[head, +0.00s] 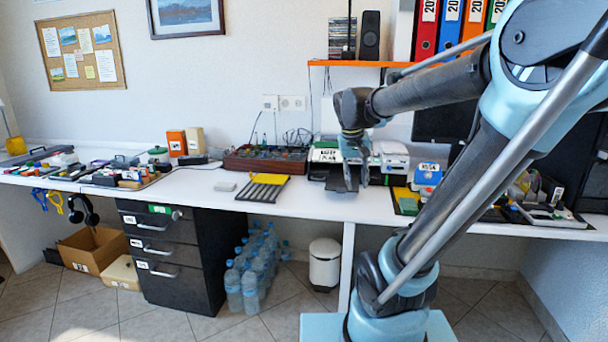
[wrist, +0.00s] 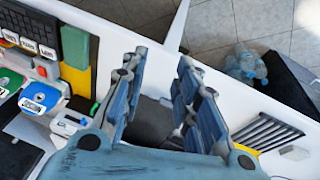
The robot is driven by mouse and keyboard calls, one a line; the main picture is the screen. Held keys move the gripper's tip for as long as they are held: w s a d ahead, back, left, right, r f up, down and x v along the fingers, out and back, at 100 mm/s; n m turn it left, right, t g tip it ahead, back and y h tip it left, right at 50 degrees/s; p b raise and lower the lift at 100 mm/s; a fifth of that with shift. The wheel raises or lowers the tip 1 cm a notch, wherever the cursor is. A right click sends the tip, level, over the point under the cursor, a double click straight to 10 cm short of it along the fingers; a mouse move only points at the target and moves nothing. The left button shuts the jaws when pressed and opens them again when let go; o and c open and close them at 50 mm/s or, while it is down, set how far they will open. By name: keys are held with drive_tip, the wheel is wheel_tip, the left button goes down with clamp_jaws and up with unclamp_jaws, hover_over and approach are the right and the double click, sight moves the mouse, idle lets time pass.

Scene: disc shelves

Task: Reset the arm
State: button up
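My gripper (head: 354,175) hangs from my arm over the white desk (head: 318,205), in front of the small printers, in the head view. In the wrist view my gripper (wrist: 158,92) shows its two blue-grey fingers spread apart with a clear gap. Nothing is held between them. Below the gap are a dark item and the white desk edge. My arm reaches up from its base, across the right of the head view, and bends down at the wrist.
A yellow-edged black slotted rack (head: 263,188) lies left of my gripper, with a brown box (head: 264,160) behind it. White printers (head: 392,158) stand close behind and right. An orange shelf (head: 365,64) with binders hangs above. Drawers (head: 165,248) and bottles (head: 255,268) stand below.

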drive_tip(key=s+d+f+y, duration=0.2)
drive_tip(key=s+f, duration=1.2)
drive_tip(key=s, duration=0.3)
drive_tip(key=shift+d+f+n, duration=0.25)
drive_tip(key=shift+f+n, duration=0.05)
drive_tip(key=shift+w+f, duration=0.2)
drive_tip(key=shift+w, duration=0.2)
